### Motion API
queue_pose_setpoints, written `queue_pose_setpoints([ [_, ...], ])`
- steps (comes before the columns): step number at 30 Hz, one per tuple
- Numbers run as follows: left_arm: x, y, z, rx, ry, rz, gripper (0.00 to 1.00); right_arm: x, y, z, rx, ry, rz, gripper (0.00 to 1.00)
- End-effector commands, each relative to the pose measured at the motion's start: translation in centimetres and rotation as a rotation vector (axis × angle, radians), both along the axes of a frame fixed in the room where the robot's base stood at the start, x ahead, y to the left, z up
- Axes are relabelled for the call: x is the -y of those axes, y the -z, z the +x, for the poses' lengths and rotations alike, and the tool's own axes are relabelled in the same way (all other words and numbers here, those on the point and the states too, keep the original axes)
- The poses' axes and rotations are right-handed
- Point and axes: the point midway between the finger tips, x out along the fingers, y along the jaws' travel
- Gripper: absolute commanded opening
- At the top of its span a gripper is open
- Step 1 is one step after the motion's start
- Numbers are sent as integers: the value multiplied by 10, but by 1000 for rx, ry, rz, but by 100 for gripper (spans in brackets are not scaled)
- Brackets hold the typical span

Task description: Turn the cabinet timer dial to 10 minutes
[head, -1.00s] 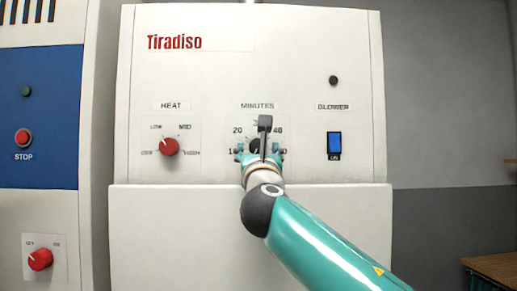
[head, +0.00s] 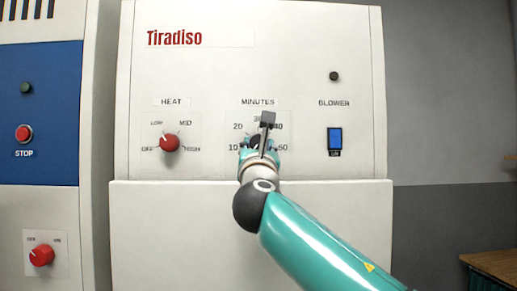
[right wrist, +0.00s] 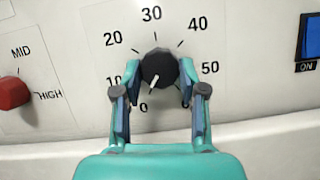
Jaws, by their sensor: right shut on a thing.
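The timer dial is a black round knob (right wrist: 161,66) on the white cabinet panel, with numbers from 0 to 50 around it under the word MINUTES. Its white pointer mark points down and slightly left, close to the 0. My right gripper (right wrist: 156,80) is shut on the knob, one finger on each side. In the head view my right gripper (head: 262,149) hides most of the dial; the 10, 20, 40 and 50 labels show around it. My left gripper is in neither view.
A red HEAT knob (head: 169,142) is left of the dial, and a blue BLOWER switch (head: 334,139) is to its right. Below, the cabinet's lower panel (head: 170,235) has a ledge along its top. A blue panel with a red STOP button (head: 24,134) stands at the far left.

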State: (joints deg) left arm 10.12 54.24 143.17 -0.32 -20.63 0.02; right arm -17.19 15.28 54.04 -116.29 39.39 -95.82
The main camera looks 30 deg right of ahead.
Motion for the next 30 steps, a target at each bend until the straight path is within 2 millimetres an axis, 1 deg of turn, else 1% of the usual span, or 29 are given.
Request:
queue_pose_setpoints([
  [8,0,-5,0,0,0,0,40,-3,-1,2,111,-2,183,6],
  [18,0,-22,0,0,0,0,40,-5,-3,3,266,-1,438,6],
  [24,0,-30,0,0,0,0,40,-5,-4,3,336,0,551,6],
  [30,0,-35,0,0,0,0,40,-5,-2,3,377,1,620,6],
])
